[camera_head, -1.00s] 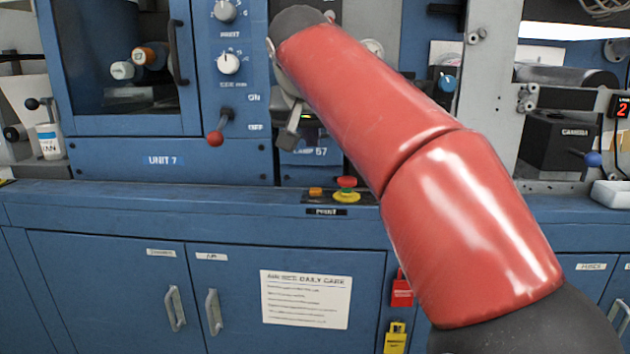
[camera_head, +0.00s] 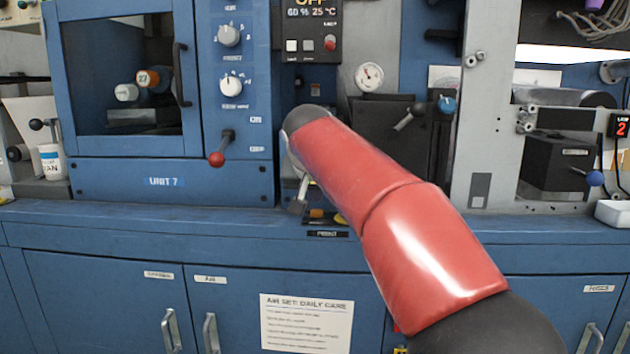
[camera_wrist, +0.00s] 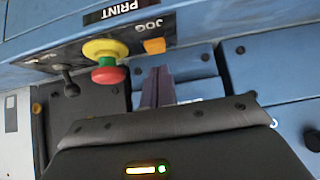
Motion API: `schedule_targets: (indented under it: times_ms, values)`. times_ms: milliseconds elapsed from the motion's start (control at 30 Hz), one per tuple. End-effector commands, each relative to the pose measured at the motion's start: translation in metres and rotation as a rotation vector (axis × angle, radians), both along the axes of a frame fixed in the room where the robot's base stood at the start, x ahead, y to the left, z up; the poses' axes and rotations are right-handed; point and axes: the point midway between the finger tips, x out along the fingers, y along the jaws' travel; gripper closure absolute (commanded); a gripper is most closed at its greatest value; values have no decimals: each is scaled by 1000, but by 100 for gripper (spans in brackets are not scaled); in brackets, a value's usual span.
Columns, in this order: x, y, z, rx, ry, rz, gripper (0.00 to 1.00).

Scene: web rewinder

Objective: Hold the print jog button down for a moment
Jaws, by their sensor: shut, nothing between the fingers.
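The orange print jog button (camera_wrist: 154,46) sits on a small dark panel, beside a "JOG" label that looks upside down in the wrist view. It also shows in the head view (camera_head: 316,214), close beside my gripper. My gripper (camera_wrist: 157,74) is shut and empty. In the wrist view its fingertips appear just below the button, with a small gap in the picture; contact is not visible. In the head view my gripper (camera_head: 299,206) points down over the ledge, and my red arm covers part of the panel.
A red and yellow mushroom stop button (camera_wrist: 106,57) stands right beside the jog button. A small black lever (camera_wrist: 67,80) is farther along the panel. A red-knobbed lever (camera_head: 217,159) is on the blue cabinet to the left. The ledge (camera_head: 130,212) left of the panel is clear.

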Motion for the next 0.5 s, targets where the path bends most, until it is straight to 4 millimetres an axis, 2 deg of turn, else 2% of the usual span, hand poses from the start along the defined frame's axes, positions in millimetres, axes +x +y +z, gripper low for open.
schedule_targets:
  times_ms: [33,200,500]
  values:
    - [0,0,-8,0,0,0,100]
    - [0,0,-18,-1,-1,0,100]
    - [0,0,-19,-1,-1,1,100]
